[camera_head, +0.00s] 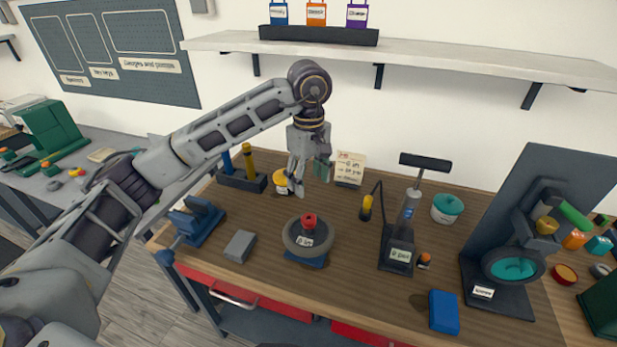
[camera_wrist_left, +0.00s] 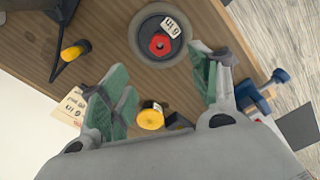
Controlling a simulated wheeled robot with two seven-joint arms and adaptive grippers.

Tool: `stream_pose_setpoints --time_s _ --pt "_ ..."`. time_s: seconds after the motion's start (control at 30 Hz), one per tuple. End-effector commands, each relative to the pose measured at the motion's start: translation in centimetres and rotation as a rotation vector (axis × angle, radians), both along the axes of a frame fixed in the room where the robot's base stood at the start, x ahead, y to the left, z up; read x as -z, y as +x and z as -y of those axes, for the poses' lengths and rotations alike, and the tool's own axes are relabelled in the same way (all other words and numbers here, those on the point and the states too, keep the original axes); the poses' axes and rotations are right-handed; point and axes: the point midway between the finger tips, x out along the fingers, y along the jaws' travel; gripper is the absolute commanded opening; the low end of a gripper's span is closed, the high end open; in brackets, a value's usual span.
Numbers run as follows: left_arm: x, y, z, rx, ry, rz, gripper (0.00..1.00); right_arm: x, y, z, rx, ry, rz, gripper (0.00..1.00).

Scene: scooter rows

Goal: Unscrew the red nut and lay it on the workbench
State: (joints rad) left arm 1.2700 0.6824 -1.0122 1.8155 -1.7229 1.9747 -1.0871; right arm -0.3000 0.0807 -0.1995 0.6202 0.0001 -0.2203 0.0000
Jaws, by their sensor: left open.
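The red nut (camera_head: 308,219) sits on top of a dark round wheel (camera_head: 293,239) with a white label, on a blue base on the wooden workbench (camera_head: 350,285). In the left wrist view the red nut (camera_wrist_left: 159,44) is at the hub of the wheel (camera_wrist_left: 140,58), beyond the fingertips. My left gripper (camera_head: 309,180) is above and behind the wheel, apart from the nut. In the left wrist view its green-padded fingers (camera_wrist_left: 160,90) are spread wide with nothing between them. My right gripper is not in view.
A blue vise (camera_head: 196,222) and grey block (camera_head: 240,246) stand left of the wheel. A pump (camera_head: 400,225) stands right of it, with a blue box (camera_head: 444,311) near the front edge. A yellow-topped container (camera_head: 281,182) is behind. Bare wood lies in front right.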

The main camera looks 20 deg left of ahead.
Motion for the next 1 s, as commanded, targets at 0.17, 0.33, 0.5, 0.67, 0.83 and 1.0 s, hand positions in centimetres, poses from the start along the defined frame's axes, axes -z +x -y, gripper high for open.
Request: stream_pose_setpoints --time_s 0.17,0.33,0.5,0.67,0.83,1.0 --pt "0.0 0.0 0.0 -0.07 0.0 0.0 0.62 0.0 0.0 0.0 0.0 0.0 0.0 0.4" --pt "0.0 0.0 0.0 -0.08 0.0 0.0 0.62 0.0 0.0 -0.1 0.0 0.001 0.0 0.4" --pt "0.0 0.0 0.0 -0.078 0.0 0.0 0.62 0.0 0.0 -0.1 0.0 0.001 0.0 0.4" --pt "0.2 0.0 0.0 -0.078 0.001 -0.001 0.62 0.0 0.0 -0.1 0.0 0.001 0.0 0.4" --pt "1.1 0.0 0.0 -0.078 0.001 -0.003 0.62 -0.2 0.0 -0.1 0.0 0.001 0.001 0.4" --pt "2.7 0.0 -0.1 -0.078 0.001 -0.003 0.62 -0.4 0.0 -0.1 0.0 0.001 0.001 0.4"
